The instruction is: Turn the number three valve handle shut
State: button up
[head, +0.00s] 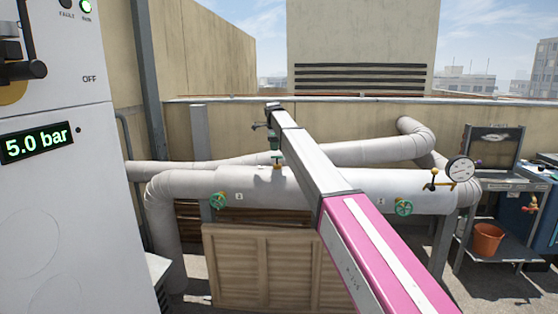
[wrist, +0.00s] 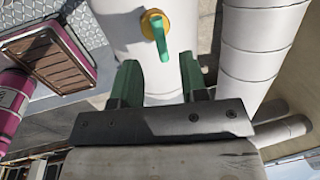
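A green lever handle (wrist: 161,40) on a round yellow base sits on the white pipe in the wrist view. It also shows in the head view (head: 277,161), on top of the pipe beyond my arm. My gripper (wrist: 159,66) is open, its two green fingers spread. The handle's lower end lies just ahead of the gap between the fingertips, with no visible contact. In the head view my gripper (head: 275,147) hangs just above this handle. Two green handwheels, one left (head: 218,200) and one right (head: 404,207), have small labels too small to read, so I cannot tell the valve's number.
The white pipe (head: 340,190) runs across, with a second pipe behind. A yellow lever (head: 433,181) and gauge (head: 460,169) are on the right. A wooden crate (head: 262,265) stands below; an orange bucket (head: 487,239) sits on the right stand. A cabinet display (head: 38,141) reads 5.0 bar.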

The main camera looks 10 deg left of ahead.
aim_at(277, 161)
jog(key=f, duration=0.3)
jog(key=w+f, duration=0.1)
jog(key=f, duration=0.4)
jog(key=shift+w+f, duration=0.35)
jog(key=shift+w, duration=0.1)
grip_shut()
